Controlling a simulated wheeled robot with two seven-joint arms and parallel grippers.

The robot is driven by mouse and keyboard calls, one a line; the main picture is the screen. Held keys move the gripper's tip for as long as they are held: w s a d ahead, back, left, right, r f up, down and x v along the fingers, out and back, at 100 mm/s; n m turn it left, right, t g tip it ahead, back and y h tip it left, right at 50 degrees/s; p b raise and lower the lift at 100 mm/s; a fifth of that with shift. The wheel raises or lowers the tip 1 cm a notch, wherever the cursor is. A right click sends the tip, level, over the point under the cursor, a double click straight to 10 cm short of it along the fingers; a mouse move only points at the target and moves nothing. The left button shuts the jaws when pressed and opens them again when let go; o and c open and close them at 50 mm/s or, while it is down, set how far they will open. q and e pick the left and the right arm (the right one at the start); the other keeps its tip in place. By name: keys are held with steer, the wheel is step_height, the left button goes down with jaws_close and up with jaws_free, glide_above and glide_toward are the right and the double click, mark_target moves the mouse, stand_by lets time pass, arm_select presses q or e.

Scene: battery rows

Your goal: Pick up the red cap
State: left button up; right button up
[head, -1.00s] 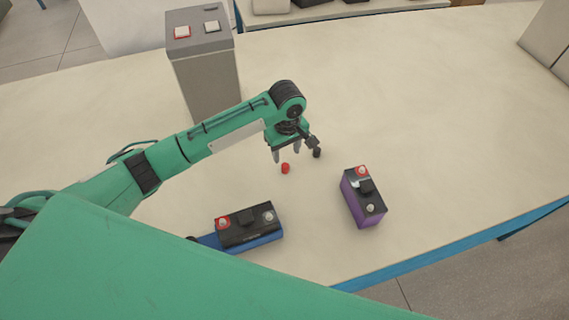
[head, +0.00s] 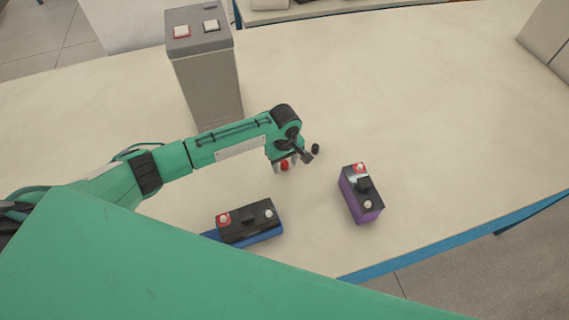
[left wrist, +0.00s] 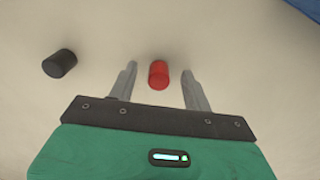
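The red cap (head: 285,165) is a small cylinder on the pale table. In the left wrist view the red cap (left wrist: 158,75) lies between the two grey fingertips, with a gap on each side. My left gripper (head: 283,165) is open, low over the table, with its fingers around the cap; in the left wrist view it (left wrist: 158,80) holds nothing. Whether the fingertips touch the table I cannot tell. My right gripper is not in view.
A black cap (head: 315,148) lies just right of the gripper; it also shows in the left wrist view (left wrist: 60,63). A purple battery (head: 361,193) stands to the right and a blue battery (head: 248,224) nearer me. A grey box with two buttons (head: 203,75) stands behind the arm.

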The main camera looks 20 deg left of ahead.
arm_select(q)
steer(key=c, duration=1)
steer(key=shift+r, duration=0.15)
